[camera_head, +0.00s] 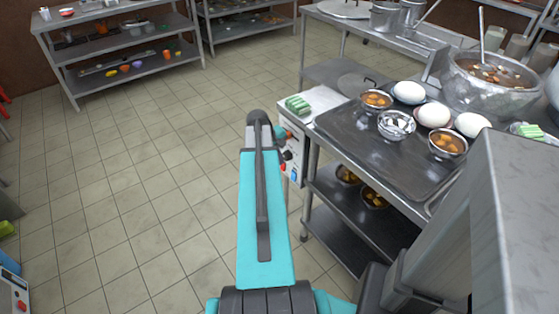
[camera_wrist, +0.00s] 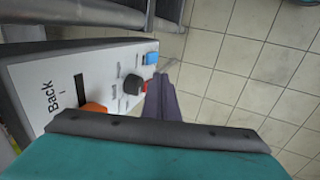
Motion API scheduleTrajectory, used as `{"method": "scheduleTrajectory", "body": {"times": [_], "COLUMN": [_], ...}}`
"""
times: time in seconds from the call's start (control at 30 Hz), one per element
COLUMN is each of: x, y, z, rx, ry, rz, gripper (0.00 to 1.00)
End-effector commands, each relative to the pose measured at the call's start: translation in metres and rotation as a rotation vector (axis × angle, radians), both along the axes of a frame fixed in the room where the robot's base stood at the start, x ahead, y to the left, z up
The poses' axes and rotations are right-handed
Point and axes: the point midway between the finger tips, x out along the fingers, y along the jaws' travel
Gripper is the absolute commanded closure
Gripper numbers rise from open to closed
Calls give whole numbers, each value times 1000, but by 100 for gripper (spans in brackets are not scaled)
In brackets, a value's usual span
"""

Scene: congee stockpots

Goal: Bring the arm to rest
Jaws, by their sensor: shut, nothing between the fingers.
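My turquoise arm (camera_head: 264,215) reaches up the middle of the head view, over the floor just left of the steel counter. In the wrist view my gripper (camera_wrist: 162,88) shows dark fingers closed together with nothing between them. The fingers are beside the right edge of a white control panel, near its black knob (camera_wrist: 133,84) and red button. Whether they touch the panel I cannot tell. In the head view the fingers cannot be made out clearly.
The control panel (camera_head: 293,160) hangs at the counter's left end. Steel shelves (camera_head: 120,62) stand at the back left. The tiled floor (camera_head: 140,170) at left is clear.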

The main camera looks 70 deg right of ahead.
Motion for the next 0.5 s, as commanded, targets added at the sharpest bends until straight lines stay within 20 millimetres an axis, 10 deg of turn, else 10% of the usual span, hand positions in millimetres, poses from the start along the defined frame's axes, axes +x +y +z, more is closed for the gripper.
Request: {"method": "scheduleTrajectory", "body": {"times": [0.5], "x": [23], "y": [11], "z": [-2], "rx": [3], "ry": [1], "rz": [38], "gripper": [100]}}
